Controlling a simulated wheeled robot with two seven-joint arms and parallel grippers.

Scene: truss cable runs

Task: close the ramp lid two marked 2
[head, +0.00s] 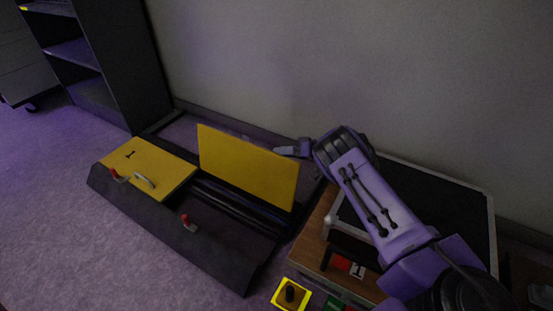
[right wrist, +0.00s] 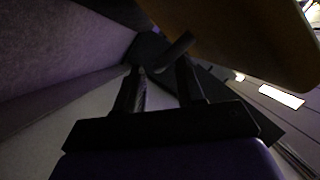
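The cable ramp (head: 170,230) lies on the floor along the wall. Its yellow lid two (head: 248,167) stands open, upright, over the dark cable channel (head: 238,205); no number shows on the side facing me. Lid one (head: 150,168), marked 1, lies flat and closed. My right gripper (right wrist: 160,68) reaches in from the right, behind the raised lid, in the head view its fingers are partly hidden. In the right wrist view its fingers are apart, close to a dark bar-like handle (right wrist: 178,46) by the lid (right wrist: 240,35); I cannot tell whether they touch it. My left gripper is out of view.
A black-topped case (head: 455,192) and a wooden surface (head: 313,228) are at the right, with a yellow button box (head: 291,294) in front. A dark shelf (head: 115,70) stands back left. Front-left floor is clear.

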